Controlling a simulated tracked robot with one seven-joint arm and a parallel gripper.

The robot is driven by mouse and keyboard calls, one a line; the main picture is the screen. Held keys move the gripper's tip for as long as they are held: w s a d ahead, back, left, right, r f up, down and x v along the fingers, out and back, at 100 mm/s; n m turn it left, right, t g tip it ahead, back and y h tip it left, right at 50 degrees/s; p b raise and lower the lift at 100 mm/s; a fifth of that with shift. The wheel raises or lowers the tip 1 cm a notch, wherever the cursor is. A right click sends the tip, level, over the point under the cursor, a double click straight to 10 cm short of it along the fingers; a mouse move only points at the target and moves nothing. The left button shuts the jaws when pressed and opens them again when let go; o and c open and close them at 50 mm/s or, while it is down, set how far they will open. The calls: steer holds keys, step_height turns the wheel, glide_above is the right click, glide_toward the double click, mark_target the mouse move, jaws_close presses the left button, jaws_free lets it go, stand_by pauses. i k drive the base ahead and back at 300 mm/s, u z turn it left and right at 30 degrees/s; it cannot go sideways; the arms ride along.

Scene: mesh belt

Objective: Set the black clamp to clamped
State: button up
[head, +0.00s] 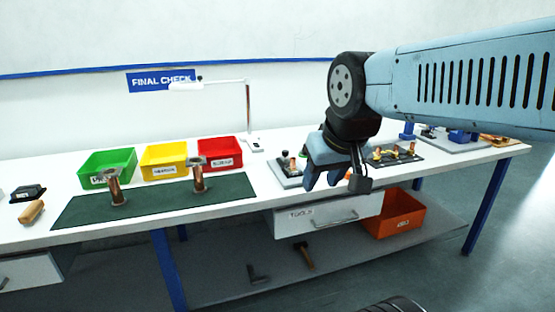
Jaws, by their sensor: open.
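A small fixture with a black upright part (285,160) and a copper-coloured piece stands on a grey plate (290,178) at the middle of the bench, just left of my gripper. It looks like the black clamp, but it is too small to tell its lever position, and my gripper may hide part of it. My gripper (337,182) hangs from the blue arm over the bench's front edge, above the tools drawer. Its jaws are open, pointing down, and nothing shows between them.
A dark board (401,156) with copper fittings lies right of my gripper. Green (108,164), yellow (164,160) and red (220,153) bins stand behind a green mat (155,203) bearing two copper parts. A white lamp (248,115) rises behind. An orange bin (395,215) sits below.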

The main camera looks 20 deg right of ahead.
mark_target(286, 158)
steer(key=k, duration=0.65)
steer(key=u, duration=0.35)
steer(key=i, duration=1.7)
steer(key=z, duration=0.4)
